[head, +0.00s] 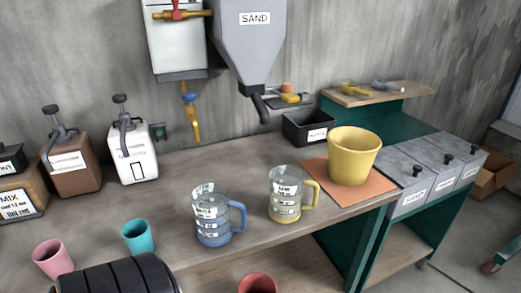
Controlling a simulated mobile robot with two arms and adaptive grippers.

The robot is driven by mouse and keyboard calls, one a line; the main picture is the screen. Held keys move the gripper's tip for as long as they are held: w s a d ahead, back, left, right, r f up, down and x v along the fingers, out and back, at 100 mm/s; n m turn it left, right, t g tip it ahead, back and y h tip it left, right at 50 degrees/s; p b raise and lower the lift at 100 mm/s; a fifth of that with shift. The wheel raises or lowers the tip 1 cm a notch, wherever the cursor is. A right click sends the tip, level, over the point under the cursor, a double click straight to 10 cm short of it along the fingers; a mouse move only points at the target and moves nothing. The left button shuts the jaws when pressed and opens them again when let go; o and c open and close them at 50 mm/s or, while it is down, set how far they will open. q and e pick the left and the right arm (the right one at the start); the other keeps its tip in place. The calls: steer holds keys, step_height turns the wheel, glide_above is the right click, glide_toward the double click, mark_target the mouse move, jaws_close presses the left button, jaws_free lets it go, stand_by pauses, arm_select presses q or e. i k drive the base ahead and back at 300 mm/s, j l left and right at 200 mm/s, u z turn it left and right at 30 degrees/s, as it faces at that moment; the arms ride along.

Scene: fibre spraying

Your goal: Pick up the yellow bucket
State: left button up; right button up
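The yellow bucket (354,157) stands upright on an orange mat (322,178) near the right end of the wooden workbench. Its open top faces up, and no handle can be made out. Neither of my grippers is in view, and nothing is touching the bucket.
A yellow-handled measuring jug (285,196) and a blue-handled jug (211,217) stand left of the bucket. A black bin (308,127) is behind it, below the grey sand hopper (250,40). Grey lidded boxes (410,192) adjoin it on the right. A cyan cup (138,236) stands front left.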

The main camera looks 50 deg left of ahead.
mark_target(353, 151)
steer(key=u, duration=1.25)
